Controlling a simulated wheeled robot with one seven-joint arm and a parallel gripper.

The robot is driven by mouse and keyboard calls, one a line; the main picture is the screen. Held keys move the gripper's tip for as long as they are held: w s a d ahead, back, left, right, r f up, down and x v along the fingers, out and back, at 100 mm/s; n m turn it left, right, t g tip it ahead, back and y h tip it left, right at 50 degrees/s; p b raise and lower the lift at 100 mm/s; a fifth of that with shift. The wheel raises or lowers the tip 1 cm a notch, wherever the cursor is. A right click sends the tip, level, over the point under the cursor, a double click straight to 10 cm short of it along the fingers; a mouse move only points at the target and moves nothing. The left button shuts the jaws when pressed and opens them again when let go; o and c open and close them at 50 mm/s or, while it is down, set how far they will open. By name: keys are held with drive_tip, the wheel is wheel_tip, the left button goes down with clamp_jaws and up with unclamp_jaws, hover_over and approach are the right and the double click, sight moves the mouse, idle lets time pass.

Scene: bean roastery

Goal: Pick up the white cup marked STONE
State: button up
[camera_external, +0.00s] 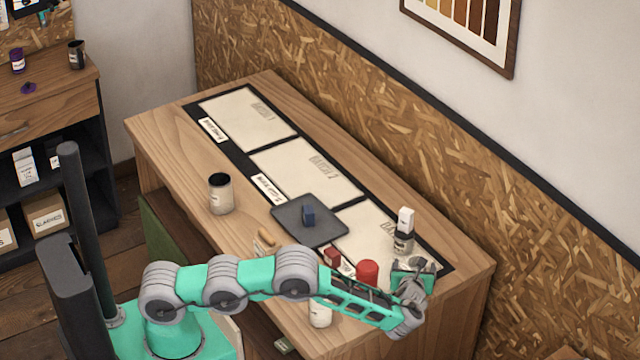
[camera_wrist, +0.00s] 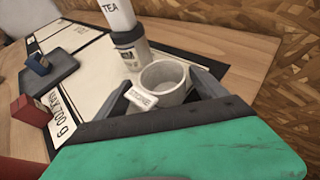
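My gripper (camera_wrist: 166,92) is open, with one dark finger on each side of the cup. I cannot tell whether the fingers touch it. In the external view my gripper (camera_external: 414,275) is low at the table's right end, beyond the red container, and largely hides the cup.
Close behind the cup stands a dark-lidded jar (camera_external: 403,243) with a white TEA box (camera_external: 405,219) on top. A grey tray (camera_external: 285,228) holds a blue block (camera_external: 308,215). A red container (camera_external: 367,271), a red block (camera_external: 332,257) and a white-grey canister (camera_external: 221,195) also stand here.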

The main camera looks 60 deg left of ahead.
drive_tip(key=c, duration=1.2)
